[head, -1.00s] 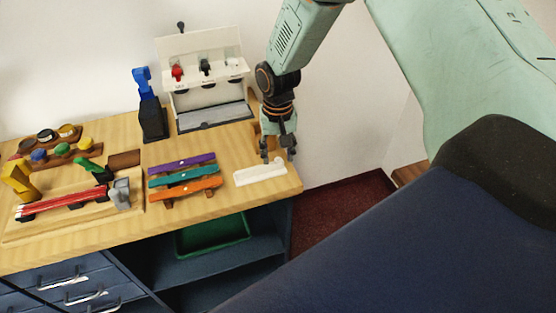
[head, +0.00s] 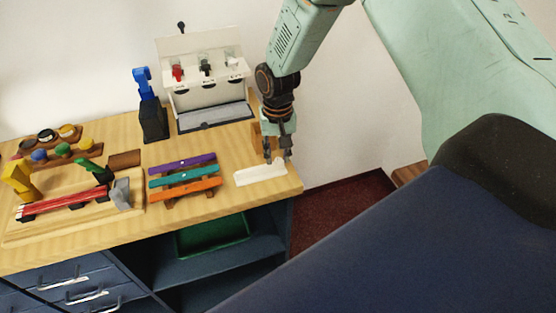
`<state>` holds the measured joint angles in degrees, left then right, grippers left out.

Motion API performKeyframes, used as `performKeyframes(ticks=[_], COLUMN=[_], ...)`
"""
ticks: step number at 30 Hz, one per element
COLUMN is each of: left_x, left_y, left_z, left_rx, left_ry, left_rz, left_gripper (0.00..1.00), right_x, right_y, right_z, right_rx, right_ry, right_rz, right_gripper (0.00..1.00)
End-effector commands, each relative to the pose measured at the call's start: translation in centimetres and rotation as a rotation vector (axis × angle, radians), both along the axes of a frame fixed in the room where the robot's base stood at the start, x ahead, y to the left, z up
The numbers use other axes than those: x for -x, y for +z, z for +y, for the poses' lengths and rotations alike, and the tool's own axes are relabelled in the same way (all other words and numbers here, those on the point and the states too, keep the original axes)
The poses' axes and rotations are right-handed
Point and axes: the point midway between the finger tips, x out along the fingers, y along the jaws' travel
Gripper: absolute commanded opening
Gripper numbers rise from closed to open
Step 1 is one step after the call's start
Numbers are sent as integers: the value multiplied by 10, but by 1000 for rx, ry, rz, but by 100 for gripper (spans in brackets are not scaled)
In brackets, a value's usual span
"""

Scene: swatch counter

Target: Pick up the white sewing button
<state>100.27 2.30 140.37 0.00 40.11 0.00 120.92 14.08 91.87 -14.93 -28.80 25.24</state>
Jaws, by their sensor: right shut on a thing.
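My right gripper (head: 278,159) points down at the back edge of a white strip (head: 258,176) near the counter's right end. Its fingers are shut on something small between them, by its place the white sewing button. The button is too small and too hidden by the fingers for me to make out its outline. My left gripper is not in view.
Purple (head: 182,163), teal (head: 184,177) and orange (head: 186,190) bars lie left of the strip. A white display stand (head: 203,50) and a blue-topped black device (head: 152,118) stand behind. The wooden counter (head: 225,205) ends just right of the strip.

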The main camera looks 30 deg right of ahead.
Motion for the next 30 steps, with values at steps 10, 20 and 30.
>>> performKeyframes(ticks=[10, 20, 30], left_x=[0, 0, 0], left_y=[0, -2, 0], left_z=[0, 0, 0], left_rx=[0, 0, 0], left_ry=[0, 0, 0], left_rz=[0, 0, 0], left_gripper=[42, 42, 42], right_x=[5, 6, 3], right_y=[-4, -3, 60], right_z=[0, 0, 0], right_rx=[-1, -1, -1], right_ry=[2, 2, 2], right_rz=[14, 17, 6], right_gripper=[11, 11, 11])
